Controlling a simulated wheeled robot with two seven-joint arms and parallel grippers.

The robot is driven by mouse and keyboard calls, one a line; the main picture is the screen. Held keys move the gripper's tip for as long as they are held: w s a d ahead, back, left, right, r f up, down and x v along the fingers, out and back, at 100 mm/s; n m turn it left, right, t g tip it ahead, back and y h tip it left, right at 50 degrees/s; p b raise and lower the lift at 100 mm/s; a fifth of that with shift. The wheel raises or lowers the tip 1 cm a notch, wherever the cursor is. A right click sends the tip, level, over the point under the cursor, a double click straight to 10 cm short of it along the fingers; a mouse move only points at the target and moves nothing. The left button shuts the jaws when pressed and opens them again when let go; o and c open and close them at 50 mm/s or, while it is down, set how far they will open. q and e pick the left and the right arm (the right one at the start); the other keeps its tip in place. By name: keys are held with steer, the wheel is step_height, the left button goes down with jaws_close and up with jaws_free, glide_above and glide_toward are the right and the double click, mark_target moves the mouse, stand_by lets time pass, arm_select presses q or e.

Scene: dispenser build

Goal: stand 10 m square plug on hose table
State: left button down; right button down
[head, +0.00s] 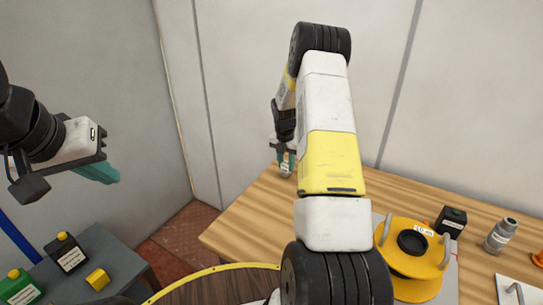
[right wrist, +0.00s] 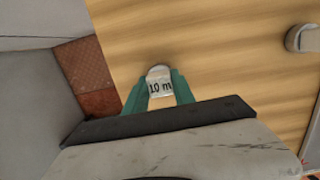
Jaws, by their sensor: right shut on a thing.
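The 10 m plug (right wrist: 160,84), grey-white with a "10 m" label, is between the teal fingers of my right gripper (right wrist: 159,92) in the right wrist view. In the head view my right gripper (head: 284,156) is shut on it at the far left part of the wooden table (head: 245,222). Only a small grey part of the plug (head: 285,170) shows there. I cannot tell whether it touches the tabletop. My left gripper (head: 98,172) is at the left, away from the table; its fingers are seen side-on, so their opening is unclear.
On the table's right stand a yellow round unit (head: 405,275) with a "10 m" label, a black container (head: 451,221) and a grey bottle (head: 501,235). A grey side table (head: 115,262) at lower left holds small containers. Bare wood surrounds the plug.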

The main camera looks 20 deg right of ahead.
steer(key=shift+f, duration=0.25)
steer(key=c, duration=1.1)
jaws_free()
steer(key=shift+o, duration=0.2)
